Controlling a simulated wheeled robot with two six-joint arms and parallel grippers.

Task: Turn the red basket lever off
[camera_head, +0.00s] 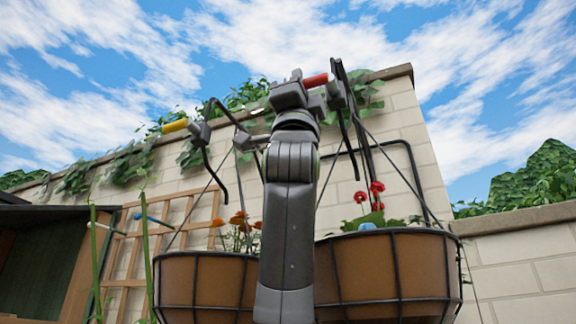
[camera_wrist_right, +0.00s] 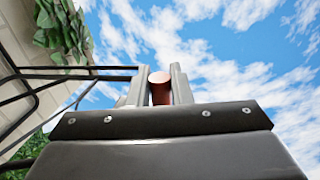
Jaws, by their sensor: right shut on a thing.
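The red lever (camera_head: 317,80) sticks out to the left from a dark valve fitting high on the wall, above the basket with red flowers (camera_head: 388,280). My right gripper (camera_head: 310,92) is raised in front of the wall and shut on the red lever. In the right wrist view the end of the lever (camera_wrist_right: 160,88) shows between the two fingers of the gripper (camera_wrist_right: 161,78). The gripper and wrist hide part of the lever and fitting. My left gripper is in neither view.
A yellow lever (camera_head: 176,125) sits on a similar fitting to the left, above a basket with orange flowers (camera_head: 203,283). Black brackets, hanging rods and thin pipes surround the fittings. A wooden trellis (camera_head: 125,275) stands at the left. Open sky is above.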

